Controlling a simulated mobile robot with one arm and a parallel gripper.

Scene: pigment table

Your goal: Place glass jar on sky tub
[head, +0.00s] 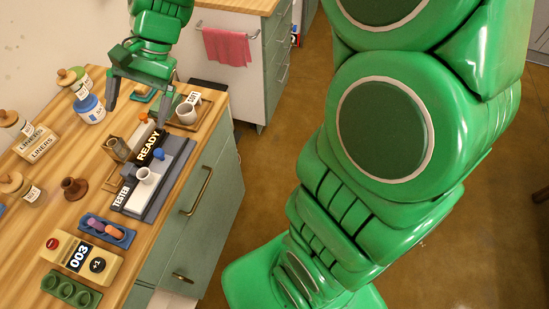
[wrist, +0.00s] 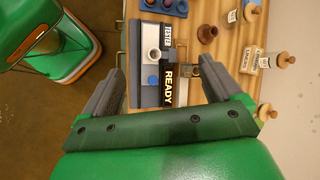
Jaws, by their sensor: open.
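Several clear glass jars with wooden stoppers stand along the left of the table: one nearer (head: 30,193), one by the LINERS box (head: 24,130). I cannot tell which one the task means. In the wrist view, jars show at the right (wrist: 284,62). A white-and-blue tub (head: 91,111), the likely sky tub, stands further back, left of my gripper; I cannot make it out in the wrist view. My gripper (head: 138,103) is open and empty above the back of the table, its fingers wide apart; they also show in the wrist view (wrist: 165,72).
A grey TESTER station (head: 160,190) with a white cup and the READY sign (head: 150,148) stand near the right edge. A brown funnel-like piece (head: 75,188), a blue tray (head: 107,230) and the 003 counter (head: 80,255) are nearer.

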